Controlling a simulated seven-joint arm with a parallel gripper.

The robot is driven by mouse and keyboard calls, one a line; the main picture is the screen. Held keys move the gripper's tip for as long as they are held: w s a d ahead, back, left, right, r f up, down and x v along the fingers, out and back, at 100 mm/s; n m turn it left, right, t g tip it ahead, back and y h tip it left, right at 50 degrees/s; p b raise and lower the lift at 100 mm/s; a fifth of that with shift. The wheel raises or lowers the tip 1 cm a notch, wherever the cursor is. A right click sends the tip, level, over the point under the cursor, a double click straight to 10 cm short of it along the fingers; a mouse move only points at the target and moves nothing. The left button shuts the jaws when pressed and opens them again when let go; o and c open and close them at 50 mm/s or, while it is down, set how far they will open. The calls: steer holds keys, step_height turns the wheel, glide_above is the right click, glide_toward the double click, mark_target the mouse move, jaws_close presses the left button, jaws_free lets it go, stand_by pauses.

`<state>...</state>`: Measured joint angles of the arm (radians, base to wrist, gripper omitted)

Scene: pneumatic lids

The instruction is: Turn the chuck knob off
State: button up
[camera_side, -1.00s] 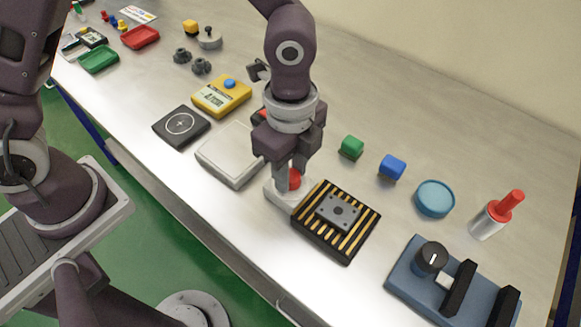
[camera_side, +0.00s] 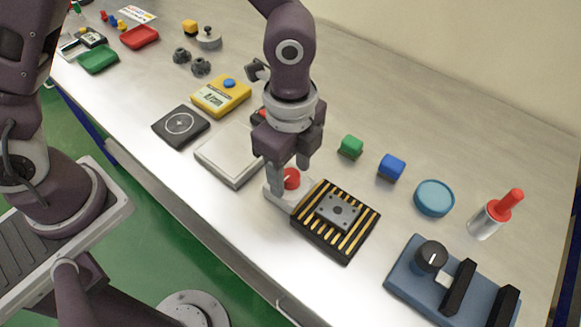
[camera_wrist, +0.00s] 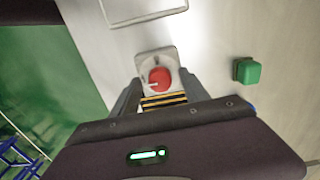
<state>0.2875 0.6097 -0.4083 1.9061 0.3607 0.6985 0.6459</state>
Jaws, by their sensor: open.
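The chuck knob (camera_side: 292,179) is a red round knob on a pale base (camera_side: 275,197) beside the black-and-yellow striped chuck (camera_side: 349,248). A grey metal plate (camera_side: 323,211) lies on the chuck. My gripper (camera_side: 288,177) points down over the knob, open, with one finger on either side of it. In the wrist view the knob (camera_wrist: 160,79) shows between the fingers of my gripper (camera_wrist: 160,88), with a light pointer mark toward the left. I cannot tell whether either finger touches the knob.
A pale flat-topped box (camera_side: 228,158) stands just left of the knob. Green (camera_side: 350,147) and blue (camera_side: 391,167) blocks lie to the right. A blue fixture (camera_side: 405,275) with a black dial (camera_side: 431,257) is at the front right. The table's front edge is close by.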

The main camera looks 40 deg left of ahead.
mark_target(288, 173)
step_height(288, 173, up, 7)
steer(key=shift+r, duration=0.1)
steer(key=shift+a+r, duration=0.15)
steer(key=shift+a, duration=0.05)
steer(key=s+a+r+n+t, duration=0.3)
steer(key=s+a+r+n, duration=0.1)
steer(key=a+r+n, duration=0.6)
steer(key=s+a+n+t, duration=0.2)
steer(key=s+a+n, duration=0.5)
steer(key=s+a, duration=0.1)
steer(key=shift+s+r+n+t, duration=0.3)
steer(key=shift+s+r+n, duration=0.15)
steer(key=shift+s, duration=0.25)
